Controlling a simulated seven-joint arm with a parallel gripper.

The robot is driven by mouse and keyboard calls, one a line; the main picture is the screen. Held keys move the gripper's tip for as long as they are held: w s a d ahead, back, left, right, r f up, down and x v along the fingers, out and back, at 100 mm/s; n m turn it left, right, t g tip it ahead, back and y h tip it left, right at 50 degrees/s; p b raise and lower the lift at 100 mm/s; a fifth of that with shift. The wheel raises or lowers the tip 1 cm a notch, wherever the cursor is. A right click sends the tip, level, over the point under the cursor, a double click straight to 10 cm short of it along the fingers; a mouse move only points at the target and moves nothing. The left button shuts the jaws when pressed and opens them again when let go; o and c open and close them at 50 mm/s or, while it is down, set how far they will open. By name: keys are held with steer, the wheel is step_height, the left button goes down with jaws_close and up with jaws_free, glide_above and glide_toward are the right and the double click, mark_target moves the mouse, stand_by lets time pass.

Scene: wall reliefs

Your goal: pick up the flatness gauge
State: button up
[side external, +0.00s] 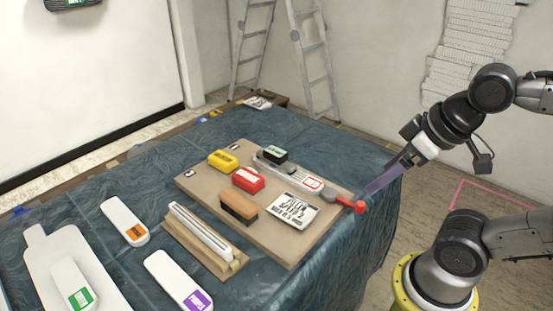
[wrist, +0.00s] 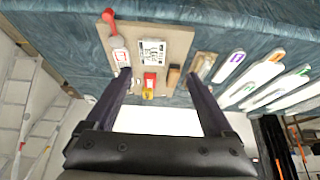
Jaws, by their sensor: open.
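No label reads as flatness gauge, so I cannot tell for sure which thing it is. A long grey-and-white tool with a red knobbed end (side external: 309,183) lies on the board, its red end at the board's right corner; it also shows at the left in the wrist view (wrist: 119,50). A white straight bar (side external: 201,232) rests in a wooden cradle left of the board, also in the wrist view (wrist: 204,66). My gripper (side external: 370,190) is apart from both, near the red end in the side view. In the wrist view, its fingers (wrist: 159,75) are wide apart and empty.
Several white labelled handles (side external: 124,222) lie at left on the blue cloth (side external: 90,190).

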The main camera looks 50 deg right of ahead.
steer(key=shift+o, duration=1)
